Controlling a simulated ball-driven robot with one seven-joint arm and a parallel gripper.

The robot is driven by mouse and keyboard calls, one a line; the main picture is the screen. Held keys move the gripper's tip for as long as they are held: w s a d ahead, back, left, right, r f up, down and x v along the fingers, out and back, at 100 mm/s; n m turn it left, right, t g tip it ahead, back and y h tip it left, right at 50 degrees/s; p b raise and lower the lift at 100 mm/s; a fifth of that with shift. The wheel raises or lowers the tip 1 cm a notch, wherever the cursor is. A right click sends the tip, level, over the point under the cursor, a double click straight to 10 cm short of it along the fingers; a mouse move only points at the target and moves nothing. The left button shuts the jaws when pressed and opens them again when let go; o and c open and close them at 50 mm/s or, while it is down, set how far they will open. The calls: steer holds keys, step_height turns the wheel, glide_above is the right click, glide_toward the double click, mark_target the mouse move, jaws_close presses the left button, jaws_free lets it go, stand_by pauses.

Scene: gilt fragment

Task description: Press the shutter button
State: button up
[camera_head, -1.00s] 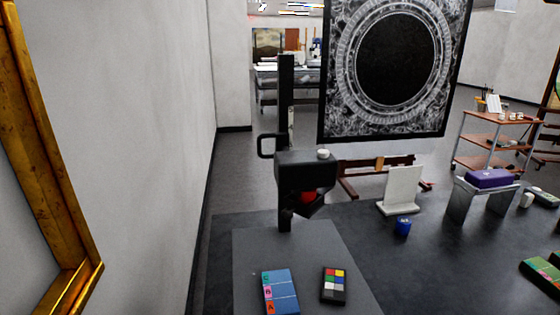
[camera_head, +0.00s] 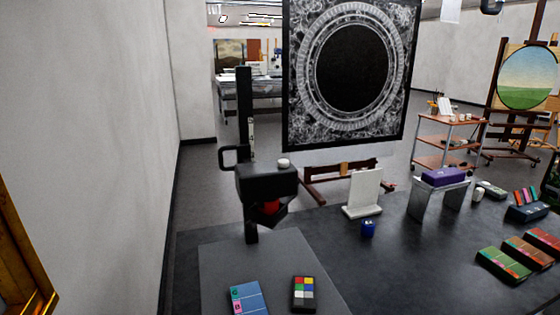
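A black camera-like device (camera_head: 262,182) is mounted on a dark upright post (camera_head: 245,115) in the head view, left of the middle. A small round white button (camera_head: 283,163) sits on its top right; it may be the shutter button. A red part (camera_head: 270,206) shows on its underside. The post stands at the back of a grey table (camera_head: 215,258). My gripper is not in view.
A blue labelled box (camera_head: 248,299) and a colour checker (camera_head: 304,293) lie on the grey table. A wall is close on the left.

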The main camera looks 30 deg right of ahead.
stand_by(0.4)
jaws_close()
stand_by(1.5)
